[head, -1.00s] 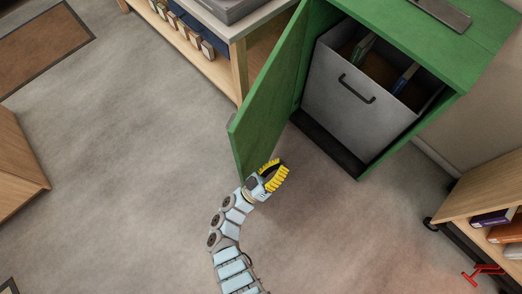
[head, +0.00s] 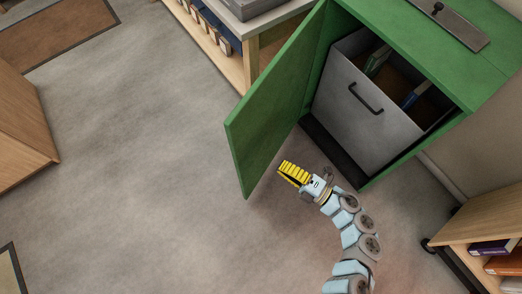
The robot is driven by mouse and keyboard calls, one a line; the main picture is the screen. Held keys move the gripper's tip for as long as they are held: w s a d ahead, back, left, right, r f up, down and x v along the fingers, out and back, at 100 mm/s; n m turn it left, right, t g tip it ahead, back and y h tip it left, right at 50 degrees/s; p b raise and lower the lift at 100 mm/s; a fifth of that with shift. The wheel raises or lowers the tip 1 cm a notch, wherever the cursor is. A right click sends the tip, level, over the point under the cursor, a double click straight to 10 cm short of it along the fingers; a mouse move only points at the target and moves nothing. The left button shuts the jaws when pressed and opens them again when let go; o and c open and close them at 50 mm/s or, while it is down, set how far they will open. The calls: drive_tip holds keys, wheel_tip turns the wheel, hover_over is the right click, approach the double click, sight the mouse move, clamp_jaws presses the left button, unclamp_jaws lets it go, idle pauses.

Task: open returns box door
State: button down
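The green returns box (head: 440,45) stands at the upper right. Its green door (head: 275,105) is swung wide open to the left. Inside is a grey bin (head: 365,110) with a black handle (head: 366,98), holding a few books such as a blue one (head: 416,96). My gripper (head: 287,172), with yellow fingers, is in front of the box, just right of the door's lower part and below the bin. It appears apart from the door. Its fingers look close together, but the gap between them is unclear. No held object shows.
A wooden shelf unit (head: 250,65) with a pale top stands behind the open door. A wooden cart with books (head: 485,235) is at the lower right. A wooden piece of furniture (head: 22,140) stands at the left edge. The grey floor (head: 140,190) between is clear.

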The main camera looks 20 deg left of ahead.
drive_tip(key=d+f+h, duration=0.1)
drive_tip(key=f+h, duration=0.1)
drive_tip(key=g+b, duration=0.1)
drive_tip(key=b, duration=0.2)
approach(243, 148)
drive_tip(key=shift+y, duration=0.3)
drive_tip(key=x, duration=0.6)
drive_tip(key=shift+s+a, duration=0.1)
drive_tip(key=shift+a, duration=0.25)
drive_tip(key=shift+b+x, duration=0.4)
drive_tip(key=shift+x, duration=0.4)
